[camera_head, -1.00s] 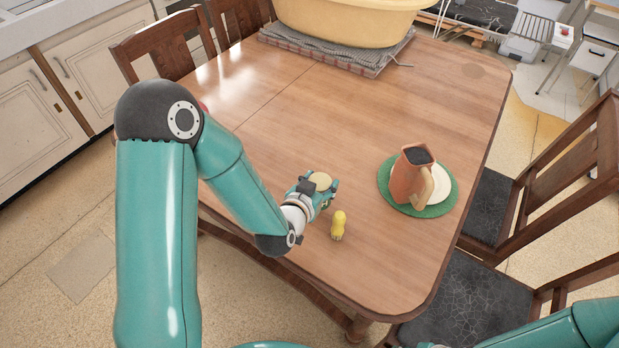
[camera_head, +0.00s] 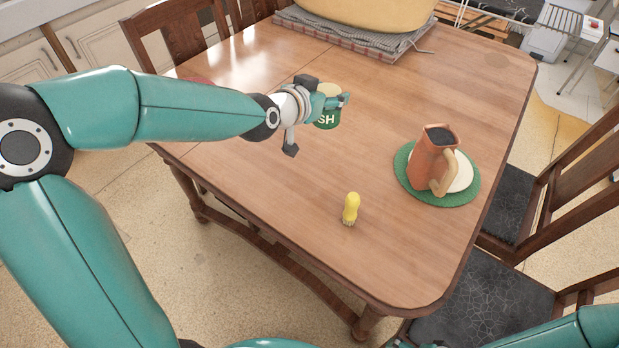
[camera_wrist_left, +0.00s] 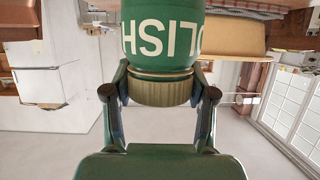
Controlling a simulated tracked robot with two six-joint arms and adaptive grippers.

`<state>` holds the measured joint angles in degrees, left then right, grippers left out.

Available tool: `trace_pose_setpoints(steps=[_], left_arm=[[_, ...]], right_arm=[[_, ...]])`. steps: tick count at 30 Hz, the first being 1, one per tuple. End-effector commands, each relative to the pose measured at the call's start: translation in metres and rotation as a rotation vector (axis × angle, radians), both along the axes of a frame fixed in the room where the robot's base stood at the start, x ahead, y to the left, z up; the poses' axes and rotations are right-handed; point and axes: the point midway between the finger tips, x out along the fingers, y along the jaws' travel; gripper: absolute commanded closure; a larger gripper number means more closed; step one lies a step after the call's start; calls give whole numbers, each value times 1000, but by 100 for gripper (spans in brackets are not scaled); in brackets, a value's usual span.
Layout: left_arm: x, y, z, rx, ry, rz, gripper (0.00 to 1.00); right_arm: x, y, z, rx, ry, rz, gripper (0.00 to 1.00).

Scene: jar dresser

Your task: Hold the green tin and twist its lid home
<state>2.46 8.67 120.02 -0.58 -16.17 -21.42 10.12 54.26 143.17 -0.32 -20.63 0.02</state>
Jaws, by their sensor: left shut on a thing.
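The green tin (camera_head: 327,119) has white lettering and a cream lid (camera_head: 328,89) on top. It is upright in the head view, above the table's middle. My left gripper (camera_head: 332,101) is shut on it near the lid, with a finger on either side. The left wrist view shows the tin (camera_wrist_left: 160,40) upside down, with the tan lid (camera_wrist_left: 160,93) between the fingers. I cannot tell how tightly the lid sits. My right gripper is out of view; only part of that arm shows at the bottom right.
The wooden table (camera_head: 270,200) has clear room in front. A small yellow object (camera_head: 351,207) stands near the front. A terracotta jug (camera_head: 430,163) stands on a green mat (camera_head: 408,187) at right. A yellow basin (camera_head: 365,12) rests on a folded cloth (camera_head: 350,42) at the back. Chairs stand around.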

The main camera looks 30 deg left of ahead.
Motion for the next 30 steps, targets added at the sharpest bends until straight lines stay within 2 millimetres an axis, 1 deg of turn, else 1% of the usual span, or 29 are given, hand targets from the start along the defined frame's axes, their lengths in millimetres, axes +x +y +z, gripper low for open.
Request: trace_pose_setpoints(steps=[1, 3, 6, 10, 18, 20, 23, 26, 30], left_arm=[[-3, 11, 12, 1, -12, 6, 100], [-8, 20, 26, 0, -10, 9, 100], [-13, 26, 37, 1, -3, 9, 100], [-15, 29, 40, -1, 1, 12, 100], [-14, 28, 39, -2, 3, 12, 100], [-14, 28, 35, -1, 5, 12, 100], [-14, 29, 21, 0, 6, 13, 100], [-15, 28, 0, -1, 9, 12, 100], [-15, 28, -38, -2, 11, 11, 100]], right_arm=[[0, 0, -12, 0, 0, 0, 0], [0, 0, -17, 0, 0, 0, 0], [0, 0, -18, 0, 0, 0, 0], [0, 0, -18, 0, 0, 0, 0], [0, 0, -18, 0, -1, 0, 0], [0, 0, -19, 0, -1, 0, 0], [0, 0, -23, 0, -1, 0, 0], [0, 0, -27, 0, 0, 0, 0], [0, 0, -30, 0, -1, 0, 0]])
